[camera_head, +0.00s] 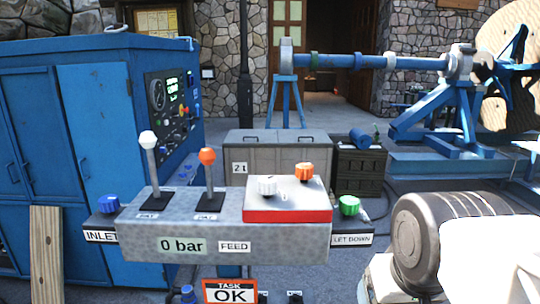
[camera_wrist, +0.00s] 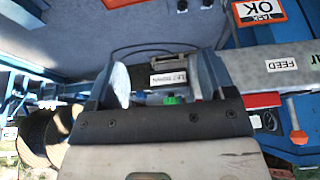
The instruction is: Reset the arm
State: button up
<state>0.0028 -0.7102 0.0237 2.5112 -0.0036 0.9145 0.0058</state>
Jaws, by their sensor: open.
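My gripper (camera_wrist: 162,78) shows in the wrist view, its two fingers apart with nothing between them. Behind the gap are a labelled grey part and a bit of green. A grey and white arm link, which looks like mine, fills the lower right of the head view; the gripper itself is not seen there. The control box (camera_head: 180,228) stands in the middle of the head view, reading "0 bar" and "FEED". It carries a white-knobbed lever (camera_head: 149,140) and an orange-knobbed lever (camera_head: 208,157), both near upright. A "TASK OK" sign (camera_head: 230,292) is below it.
A blue cabinet (camera_head: 95,110) stands at the left, with a wooden plank (camera_head: 45,255) before it. A grey chest (camera_head: 275,150) is behind the control box. A blue reel shaft (camera_head: 370,61) and a large wooden reel (camera_head: 505,50) are at the back right.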

notch_tip(320, 180, down, 6)
jog(key=g, duration=0.2)
jog(key=shift+w+d, duration=0.15)
jog(key=shift+w, duration=0.2)
